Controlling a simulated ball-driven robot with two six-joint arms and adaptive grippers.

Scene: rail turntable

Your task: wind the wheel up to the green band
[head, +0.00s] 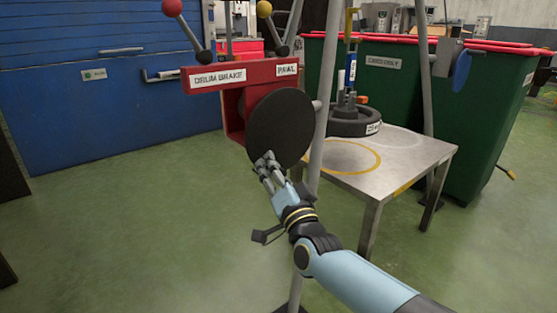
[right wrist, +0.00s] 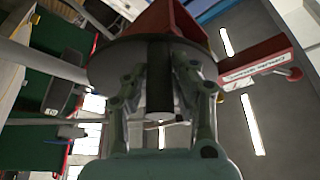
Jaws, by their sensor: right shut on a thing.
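The wheel, a dark round disc (head: 283,122), stands upright on the front of a red housing (head: 233,113). My right gripper (head: 266,163) is at the lower left part of the disc, with its fingers shut. In the right wrist view its fingers (right wrist: 158,82) close around a dark upright handle (right wrist: 160,68) that stands out from the disc (right wrist: 105,66). I cannot make out a green band in either view. My left gripper is not in view.
The red housing carries the labels DRUM BRAKE and PAWL, with a red-knobbed lever (head: 188,30) and a yellow-knobbed lever (head: 274,28) above. A grey post (head: 324,110) stands just right of the disc. A metal table (head: 395,165) bears a black weight (head: 355,122). Green floor is open at left.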

